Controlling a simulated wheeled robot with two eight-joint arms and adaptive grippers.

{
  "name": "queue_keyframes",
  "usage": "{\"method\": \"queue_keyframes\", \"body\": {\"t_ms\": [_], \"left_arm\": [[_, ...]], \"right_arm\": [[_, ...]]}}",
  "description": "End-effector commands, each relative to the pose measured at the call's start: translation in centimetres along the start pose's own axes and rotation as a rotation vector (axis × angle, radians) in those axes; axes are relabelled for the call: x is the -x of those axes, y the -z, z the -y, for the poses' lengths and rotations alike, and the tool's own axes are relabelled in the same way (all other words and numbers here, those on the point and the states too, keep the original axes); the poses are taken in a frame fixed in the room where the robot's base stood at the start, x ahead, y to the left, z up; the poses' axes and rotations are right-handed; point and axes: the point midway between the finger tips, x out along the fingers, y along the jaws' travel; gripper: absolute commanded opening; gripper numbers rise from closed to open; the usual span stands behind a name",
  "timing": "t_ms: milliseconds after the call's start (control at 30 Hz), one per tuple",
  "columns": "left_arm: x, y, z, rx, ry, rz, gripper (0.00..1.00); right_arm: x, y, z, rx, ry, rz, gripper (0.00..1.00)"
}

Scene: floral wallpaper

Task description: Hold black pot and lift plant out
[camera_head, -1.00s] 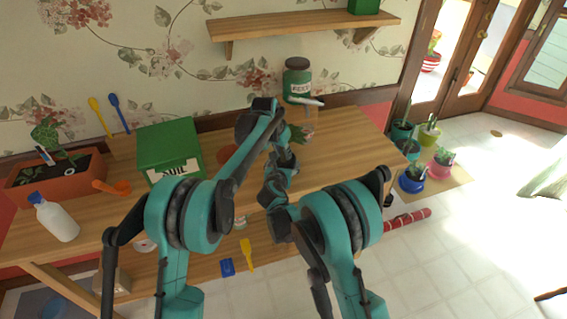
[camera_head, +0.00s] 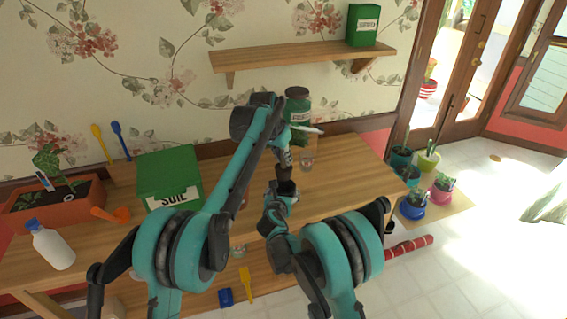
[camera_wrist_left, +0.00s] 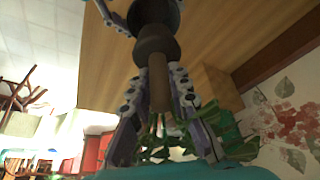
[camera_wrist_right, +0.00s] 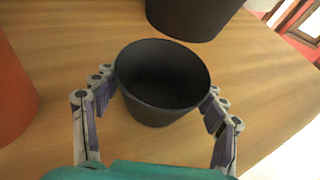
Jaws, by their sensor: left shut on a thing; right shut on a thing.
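The black pot (camera_wrist_right: 165,105) stands between the fingers of my right gripper (camera_wrist_right: 155,95), which is shut on it. Its inside looks empty in the right wrist view. In the head view the pot (camera_head: 286,188) is above the bench. My left gripper (camera_head: 285,153) is above it, shut on the plant's brown stem (camera_wrist_left: 158,88) in the left wrist view. Green leaves (camera_wrist_left: 222,128) show beyond the fingers. The dark root ball (camera_wrist_right: 190,18) hangs above the pot, and it also shows in the head view (camera_head: 284,172). The leaves are mostly hidden in the head view.
The wooden bench (camera_head: 335,165) has free room at right. A green soil box (camera_head: 168,172), a planter (camera_head: 52,204) and a white bottle (camera_head: 52,246) stand at left. A green jar (camera_head: 298,105) is behind. An orange pot (camera_wrist_right: 14,95) is beside the black pot.

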Motion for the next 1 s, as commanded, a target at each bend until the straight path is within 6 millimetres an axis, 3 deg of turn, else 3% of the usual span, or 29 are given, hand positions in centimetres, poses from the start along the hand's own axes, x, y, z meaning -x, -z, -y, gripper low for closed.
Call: {"method": "queue_keyframes", "body": {"t_ms": [100, 133, 200, 233, 667, 1000], "left_arm": [[0.0, 0.0, 0.0, 0.000, 0.000, 0.000, 0.00], [0.0, 0.0, 0.0, 0.000, 0.000, 0.000, 0.00], [0.0, 0.0, 0.0, 0.000, 0.000, 0.000, 0.00], [0.0, 0.0, 0.0, 0.000, 0.000, 0.000, 0.00], [0.0, 0.0, 0.0, 0.000, 0.000, 0.000, 0.00], [0.0, 0.0, 0.0, 0.000, 0.000, 0.000, 0.00]], "right_arm": [[0.0, 0.0, 0.0, 0.000, 0.000, 0.000, 0.40], [0.0, 0.0, 0.0, 0.000, 0.000, 0.000, 0.74], [0.0, 0.0, 0.0, 0.000, 0.000, 0.000, 0.92], [0.0, 0.0, 0.0, 0.000, 0.000, 0.000, 0.96], [0.8, 0.0, 0.0, 0.001, -0.001, 0.000, 0.96], [7.7, 0.0, -0.1, 0.001, -0.003, 0.000, 0.96]]}}
